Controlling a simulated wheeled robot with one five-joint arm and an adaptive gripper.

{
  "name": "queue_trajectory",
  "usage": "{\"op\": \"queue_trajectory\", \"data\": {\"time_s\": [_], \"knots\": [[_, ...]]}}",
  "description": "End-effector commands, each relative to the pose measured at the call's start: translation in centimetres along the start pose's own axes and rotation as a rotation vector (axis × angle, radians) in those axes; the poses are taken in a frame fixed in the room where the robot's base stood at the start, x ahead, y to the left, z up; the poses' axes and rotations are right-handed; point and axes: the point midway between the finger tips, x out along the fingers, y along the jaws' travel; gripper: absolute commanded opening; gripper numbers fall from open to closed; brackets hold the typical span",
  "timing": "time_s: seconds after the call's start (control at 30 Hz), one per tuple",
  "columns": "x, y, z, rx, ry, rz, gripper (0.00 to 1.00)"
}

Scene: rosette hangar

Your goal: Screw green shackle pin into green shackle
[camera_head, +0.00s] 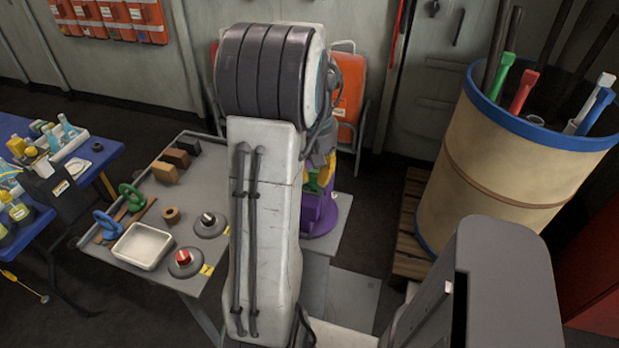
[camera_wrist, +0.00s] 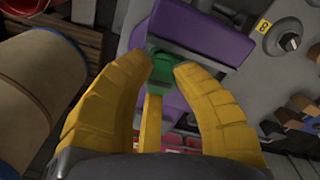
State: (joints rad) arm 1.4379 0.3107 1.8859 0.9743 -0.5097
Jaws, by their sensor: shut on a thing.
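My gripper (camera_wrist: 162,72) has yellow fingers closed around a green piece, taken as the green shackle pin (camera_wrist: 158,66). Only part of the pin shows between the fingertips, in front of a purple stand (camera_wrist: 215,32). I cannot tell whether the pin touches the stand. In the head view the purple stand (camera_head: 320,215) is partly hidden behind my arm, and a bit of green shows at the yellow fingers. A green looped piece, seemingly the green shackle (camera_head: 131,196), stands on the grey table at the left, behind a blue one (camera_head: 107,224).
The grey table (camera_head: 205,170) also holds a white tray (camera_head: 143,246), dark and tan blocks (camera_head: 176,157), and red and black knobs. A blue table (camera_head: 95,155) with bottles is at far left. A large barrel (camera_head: 490,150) on a pallet stands at right.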

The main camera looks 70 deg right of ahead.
Motion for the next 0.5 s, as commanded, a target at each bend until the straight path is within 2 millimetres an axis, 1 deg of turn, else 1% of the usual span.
{"op": "queue_trajectory", "data": {"time_s": [0.2, 0.23, 0.5], "knots": [[0.22, -0.06, 0.07, 0.003, -0.004, -0.002, 0.0], [0.23, -0.06, 0.07, 0.003, -0.004, -0.002, 0.28], [0.11, -0.03, 0.04, 0.002, -0.002, -0.001, 0.51]]}}
